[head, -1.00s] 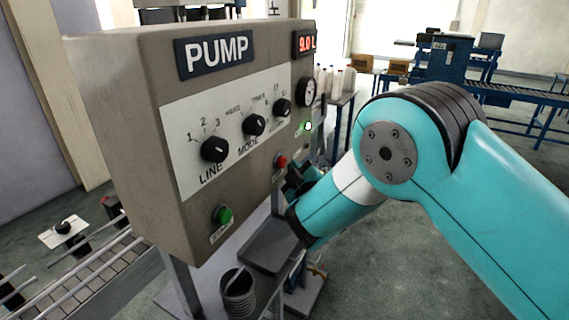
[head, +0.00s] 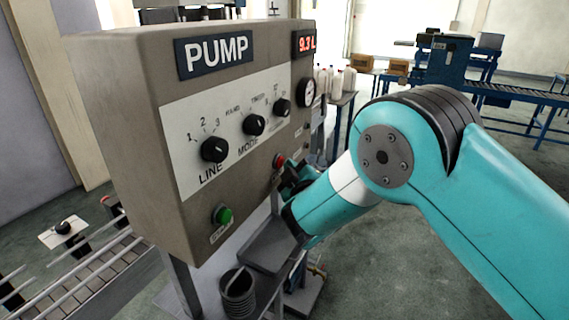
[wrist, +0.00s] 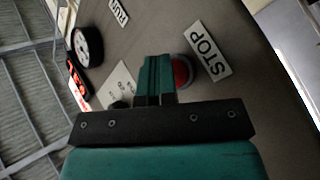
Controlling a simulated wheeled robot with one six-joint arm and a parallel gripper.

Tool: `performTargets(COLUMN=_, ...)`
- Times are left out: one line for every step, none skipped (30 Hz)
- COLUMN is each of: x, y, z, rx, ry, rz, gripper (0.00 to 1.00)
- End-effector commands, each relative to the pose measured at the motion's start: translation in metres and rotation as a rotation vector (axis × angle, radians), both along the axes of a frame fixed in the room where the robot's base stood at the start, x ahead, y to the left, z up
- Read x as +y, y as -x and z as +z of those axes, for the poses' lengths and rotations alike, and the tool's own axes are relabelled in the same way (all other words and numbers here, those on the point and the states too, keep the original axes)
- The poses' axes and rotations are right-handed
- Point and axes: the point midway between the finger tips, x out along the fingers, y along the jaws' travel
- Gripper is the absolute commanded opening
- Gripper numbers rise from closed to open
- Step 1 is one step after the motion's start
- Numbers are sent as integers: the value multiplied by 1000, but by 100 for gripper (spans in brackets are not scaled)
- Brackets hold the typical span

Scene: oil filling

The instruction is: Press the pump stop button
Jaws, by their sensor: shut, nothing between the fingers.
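The red stop button (head: 279,161) is on the lower right of the grey pump panel (head: 130,120). In the wrist view the red button (wrist: 181,72) shows beside a STOP label (wrist: 208,50), partly hidden behind the fingers. My gripper (wrist: 158,62) is shut and empty, its fingertips over the left part of the button in that view. In the head view my gripper (head: 290,176) is small and dark, just beside the button. I cannot tell whether the fingertips touch it. The display (head: 305,43) appears to read 9.3 L.
A green button (head: 222,215) sits lower left on the panel. Several black knobs (head: 254,125) and a round gauge (head: 306,92) are higher up. A grey coiled container (head: 238,292) stands below. A roller conveyor (head: 100,280) runs at lower left.

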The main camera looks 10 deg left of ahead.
Motion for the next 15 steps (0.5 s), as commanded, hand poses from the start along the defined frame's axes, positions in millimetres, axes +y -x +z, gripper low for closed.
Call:
performTargets(x=1, y=0, z=0, rx=-1, ry=-1, rz=2, gripper=0)
performTargets(x=1, y=0, z=0, rx=-1, ry=-1, rz=2, gripper=0)
performTargets(x=1, y=0, z=0, rx=-1, ry=-1, rz=2, gripper=0)
performTargets(x=0, y=0, z=0, rx=-1, ry=-1, rz=2, gripper=0)
performTargets(x=0, y=0, z=0, rx=-1, ry=0, rz=2, gripper=0)
performTargets(x=0, y=0, z=0, rx=-1, ry=0, rz=1, gripper=0)
performTargets(x=-1, y=1, z=0, rx=-1, ry=0, rz=1, gripper=0)
performTargets(x=-2, y=1, z=-1, rx=-1, ry=0, rz=1, gripper=0)
performTargets(x=-4, y=1, z=-1, rx=-1, ry=0, rz=1, gripper=0)
performTargets(x=-5, y=2, z=-1, rx=-1, ry=0, rz=-1, gripper=0)
performTargets(x=-7, y=2, z=-1, rx=-1, ry=1, rz=-1, gripper=0)
performTargets(x=-9, y=3, z=-1, rx=-1, ry=1, rz=-1, gripper=0)
performTargets(x=-11, y=4, z=-1, rx=-1, ry=1, rz=-1, gripper=0)
performTargets(x=-12, y=4, z=-1, rx=-2, ry=0, rz=0, gripper=0)
performTargets(x=-14, y=5, z=-1, rx=-2, ry=0, rz=0, gripper=0)
